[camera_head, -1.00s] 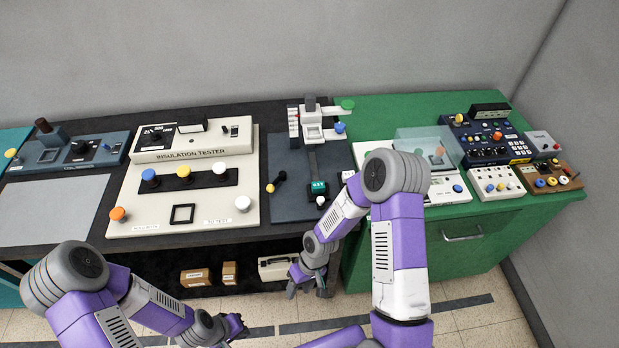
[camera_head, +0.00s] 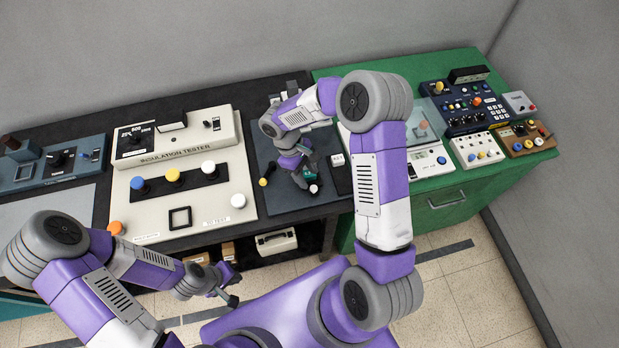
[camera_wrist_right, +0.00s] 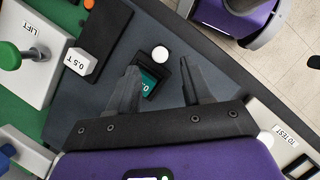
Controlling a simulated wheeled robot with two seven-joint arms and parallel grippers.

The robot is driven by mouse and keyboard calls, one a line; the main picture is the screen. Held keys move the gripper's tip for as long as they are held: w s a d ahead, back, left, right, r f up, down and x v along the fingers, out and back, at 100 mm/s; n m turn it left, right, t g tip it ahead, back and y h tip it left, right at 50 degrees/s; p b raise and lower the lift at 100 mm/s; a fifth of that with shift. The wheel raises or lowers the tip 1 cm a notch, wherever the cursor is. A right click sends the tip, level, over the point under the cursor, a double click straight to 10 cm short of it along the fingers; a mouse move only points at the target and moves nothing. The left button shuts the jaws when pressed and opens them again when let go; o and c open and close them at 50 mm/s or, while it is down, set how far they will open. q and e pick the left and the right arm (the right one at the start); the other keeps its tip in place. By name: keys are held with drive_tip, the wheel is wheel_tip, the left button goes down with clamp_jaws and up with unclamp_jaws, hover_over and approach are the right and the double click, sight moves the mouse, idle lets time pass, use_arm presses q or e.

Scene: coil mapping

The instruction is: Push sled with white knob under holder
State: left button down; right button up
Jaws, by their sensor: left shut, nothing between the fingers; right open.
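The sled's white knob (camera_wrist_right: 159,53) and dark frame with a teal window (camera_wrist_right: 149,80) show in the right wrist view. In the head view the white knob (camera_head: 314,188) stands near the front of a dark slate board (camera_head: 265,200). My right gripper (camera_wrist_right: 158,68) is open above the sled, with the teal window between its fingers and the knob just past the fingertips. I cannot tell if it touches. In the head view my right gripper (camera_head: 298,172) and forearm hide most of the sled and the holder. My left gripper (camera_head: 232,287) is shut, low in front of the bench.
A white block marked 0.5 T (camera_wrist_right: 80,65) sits beside the sled, near a light panel marked LIFT with a green knob (camera_wrist_right: 8,55). The insulation tester (camera_head: 205,190) is left of the slate board.

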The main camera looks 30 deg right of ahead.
sight(314, 187)
drive_tip(key=x, duration=0.5)
drive_tip(key=shift+c, duration=0.2)
clamp_jaws()
drive_tip(key=shift+w, duration=0.1)
